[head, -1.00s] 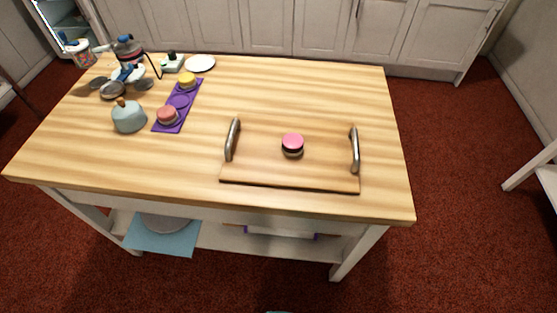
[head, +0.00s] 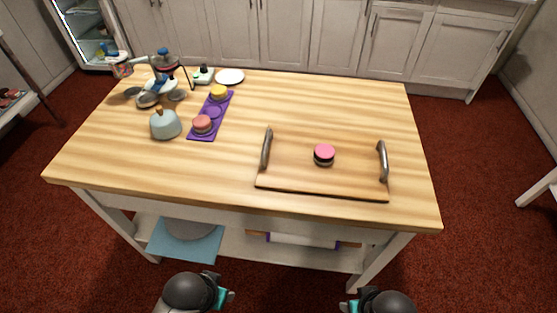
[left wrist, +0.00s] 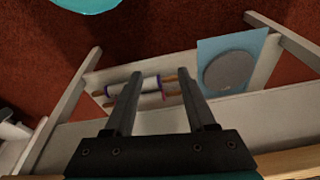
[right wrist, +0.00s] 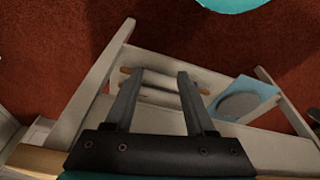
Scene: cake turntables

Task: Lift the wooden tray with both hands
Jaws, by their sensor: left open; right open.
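The wooden tray (head: 290,176) lies flat near the front right of the wooden-topped table. It has a metal handle at its left end (head: 266,149) and another at its right end (head: 382,161). A small round cake with a pink top (head: 324,153) sits on the tray. My left gripper (left wrist: 160,80) is open and empty in the left wrist view. My right gripper (right wrist: 157,80) is open and empty in the right wrist view. Both are apart from the tray. In the head view only parts of my arms show at the bottom edge, in front of the table.
A purple strip (head: 203,133) with small cakes, a blue-grey lidded pot (head: 166,125), a white plate (head: 230,77) and a stand with pans stand at the table's left and back. A lower shelf holds a blue mat (head: 160,238). Table space behind the tray is clear.

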